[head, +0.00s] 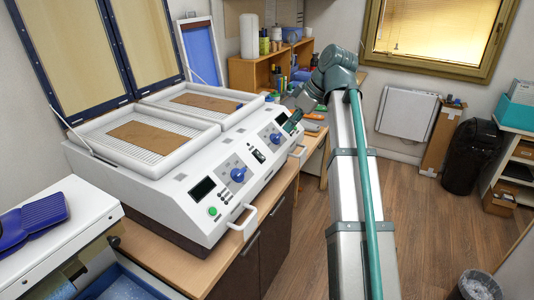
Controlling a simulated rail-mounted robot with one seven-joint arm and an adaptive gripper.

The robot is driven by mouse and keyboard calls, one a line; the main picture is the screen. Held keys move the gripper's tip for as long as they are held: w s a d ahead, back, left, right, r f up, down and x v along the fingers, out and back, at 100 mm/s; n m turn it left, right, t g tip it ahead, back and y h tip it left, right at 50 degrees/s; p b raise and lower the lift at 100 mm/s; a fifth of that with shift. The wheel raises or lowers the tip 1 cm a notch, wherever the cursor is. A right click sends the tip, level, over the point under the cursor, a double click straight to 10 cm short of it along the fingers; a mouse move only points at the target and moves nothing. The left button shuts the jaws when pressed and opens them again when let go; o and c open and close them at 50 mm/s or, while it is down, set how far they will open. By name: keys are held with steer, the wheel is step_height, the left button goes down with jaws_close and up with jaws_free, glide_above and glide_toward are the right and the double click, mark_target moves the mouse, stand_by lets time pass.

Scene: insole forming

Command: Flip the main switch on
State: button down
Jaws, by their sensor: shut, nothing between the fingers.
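The white two-bay forming machine (172,200) stands on a wooden bench. A small black switch (258,155), which looks like the main switch, sits mid-panel between two blue knobs. It is too small to tell which way it is set. My gripper (291,124) is at the right end of the machine's front panel, to the right of and above the switch in the picture, apart from it. It is small and dark here, shut and empty. It partly overlaps the right end of the panel.
Blue knobs (238,175) (275,138), a green button (213,211) and a dark display (202,189) are on the panel. A white handle (243,218) sticks out in front. The lids stand open. A wooden shelf (249,73) is behind.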

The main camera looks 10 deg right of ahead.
mark_target(264, 158)
stand_by(0.4)
steer(key=p+x, duration=0.4)
steer(key=x, duration=1)
steer(key=shift+p, duration=0.35)
